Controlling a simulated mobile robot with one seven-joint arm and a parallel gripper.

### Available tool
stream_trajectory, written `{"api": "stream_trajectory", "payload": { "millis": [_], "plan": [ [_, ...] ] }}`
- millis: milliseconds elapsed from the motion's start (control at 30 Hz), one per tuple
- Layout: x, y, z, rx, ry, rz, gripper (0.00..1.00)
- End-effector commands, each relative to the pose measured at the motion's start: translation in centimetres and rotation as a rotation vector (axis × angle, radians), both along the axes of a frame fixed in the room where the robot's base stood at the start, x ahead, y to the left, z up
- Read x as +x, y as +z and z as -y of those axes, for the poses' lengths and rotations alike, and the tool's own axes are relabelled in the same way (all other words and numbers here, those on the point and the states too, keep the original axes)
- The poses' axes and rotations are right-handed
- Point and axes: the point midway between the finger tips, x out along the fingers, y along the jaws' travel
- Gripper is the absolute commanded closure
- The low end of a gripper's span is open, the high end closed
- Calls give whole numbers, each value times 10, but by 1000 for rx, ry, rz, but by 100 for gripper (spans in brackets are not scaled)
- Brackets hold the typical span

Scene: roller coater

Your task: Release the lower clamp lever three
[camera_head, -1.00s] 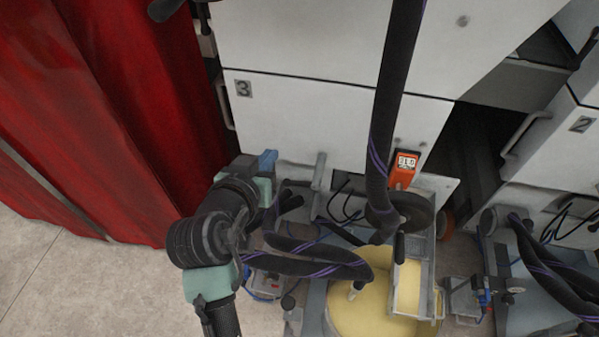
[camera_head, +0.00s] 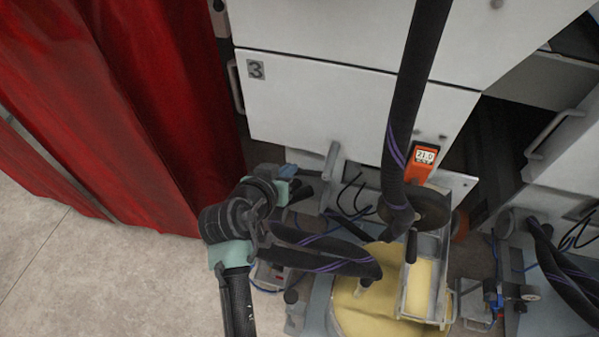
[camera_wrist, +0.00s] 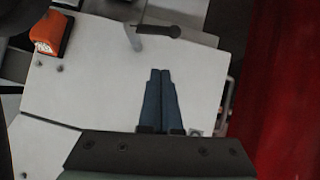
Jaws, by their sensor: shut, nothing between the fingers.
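The clamp lever below panel three shows in the wrist view as a dark handle (camera_wrist: 160,30) on a pale grey bracket (camera_wrist: 134,38). In the head view the grey bracket (camera_head: 332,160) stands below the white panel marked 3 (camera_head: 256,69). My gripper (camera_wrist: 160,72) has its two blue fingers together and empty. In the wrist view its tips lie over the white panel, below the lever and apart from it in the picture. In the head view my wrist hides part of the lever area, and the fingers are hard to make out.
An orange display device (camera_head: 423,160) is right of the bracket. A thick dark hose (camera_head: 408,110) hangs in front of the panel. A yellow-topped drum (camera_head: 370,310) stands below. A red curtain (camera_head: 130,110) is at left. Open floor (camera_head: 70,260) lies at lower left.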

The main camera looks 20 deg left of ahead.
Motion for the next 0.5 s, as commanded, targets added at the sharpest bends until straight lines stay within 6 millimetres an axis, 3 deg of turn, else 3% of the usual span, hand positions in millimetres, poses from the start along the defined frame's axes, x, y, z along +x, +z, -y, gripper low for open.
{"api": "stream_trajectory", "payload": {
  "millis": [233,500],
  "plan": [
    [38,-26,5,2,-3,-1,100],
    [44,-59,10,0,0,-1,100]
  ]
}}
